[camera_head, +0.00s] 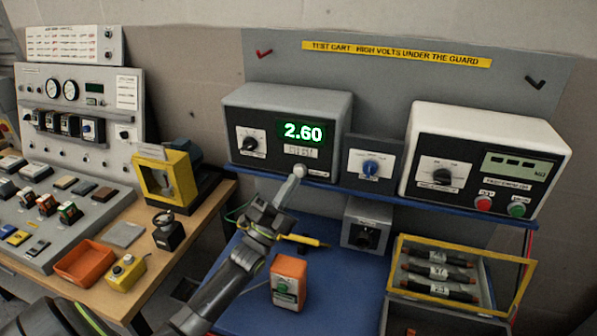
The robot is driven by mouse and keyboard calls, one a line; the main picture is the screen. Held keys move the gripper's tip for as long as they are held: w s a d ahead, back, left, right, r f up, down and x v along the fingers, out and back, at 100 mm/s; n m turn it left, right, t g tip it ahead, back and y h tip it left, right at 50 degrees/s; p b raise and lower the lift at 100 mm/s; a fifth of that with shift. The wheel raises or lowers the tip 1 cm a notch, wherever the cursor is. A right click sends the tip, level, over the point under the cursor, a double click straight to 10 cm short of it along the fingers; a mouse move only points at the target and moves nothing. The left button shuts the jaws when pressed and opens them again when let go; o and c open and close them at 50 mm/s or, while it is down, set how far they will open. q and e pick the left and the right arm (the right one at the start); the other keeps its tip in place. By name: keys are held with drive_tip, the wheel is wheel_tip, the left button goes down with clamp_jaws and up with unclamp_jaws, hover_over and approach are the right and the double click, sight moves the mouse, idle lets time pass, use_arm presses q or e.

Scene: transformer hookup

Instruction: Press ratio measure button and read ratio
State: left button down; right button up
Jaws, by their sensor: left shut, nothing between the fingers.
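The grey meter box (290,97) stands on the blue shelf at the back centre. Its green display (303,132) reads 2.60. A black selector knob (250,143) is on its left and a small label (300,152) is under the display. My left gripper (297,174) is shut and empty, with its tip at the lower front of this box, just below the label. The tip hides that part of the panel, so I cannot see a button there or tell whether the tip touches one. My right gripper is not in view.
A small box with a blue knob (371,169) and a white insulation tester (483,112) stand to the right. An orange box (289,282) sits on the blue cart top (243,313). A yellow-framed case (515,268) stands at right; a wooden bench (213,193) is at left.

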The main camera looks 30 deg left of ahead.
use_arm(q)
drive_tip(key=shift+s+h, duration=0.15)
drive_tip(key=shift+h, duration=0.15)
drive_tip(key=s+d+p, duration=0.1)
drive_tip(key=s+p, duration=0.1)
drive_tip(key=s, duration=0.4)
drive_tip(key=shift+d+p, duration=0.25)
drive_tip(key=shift+p, duration=0.05)
drive_tip(key=shift+w, duration=0.1)
idle(0.6)
